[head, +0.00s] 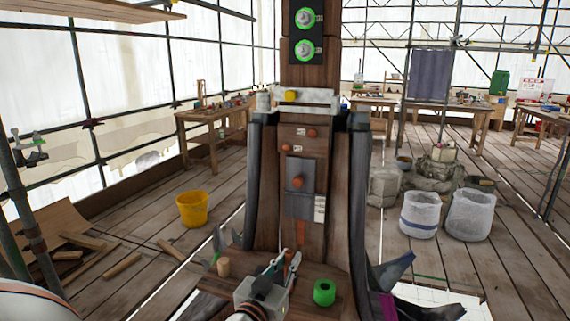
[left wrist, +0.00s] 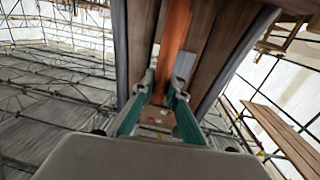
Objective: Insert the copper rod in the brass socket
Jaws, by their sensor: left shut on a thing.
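A copper rod shows as a narrow orange strip (head: 300,233) low on the front of the wooden post. In the left wrist view the rod (left wrist: 174,45) runs from between my fingertips up along the post. My left gripper (head: 287,258) is shut on it, in front of the post; its fingertips also show in the left wrist view (left wrist: 160,88). Above the rod, a grey plate (head: 303,205) on the post carries a round copper-coloured knob (head: 297,182). I cannot tell which part is the brass socket. My right gripper is not in view.
A green ring (head: 324,292) and a small wooden cylinder (head: 223,266) stand on the wooden ledge around my gripper. Dark curved ribs (head: 262,180) flank the post. A yellow bucket (head: 192,209) stands left, white sacks (head: 420,214) right. Floor between is partly open.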

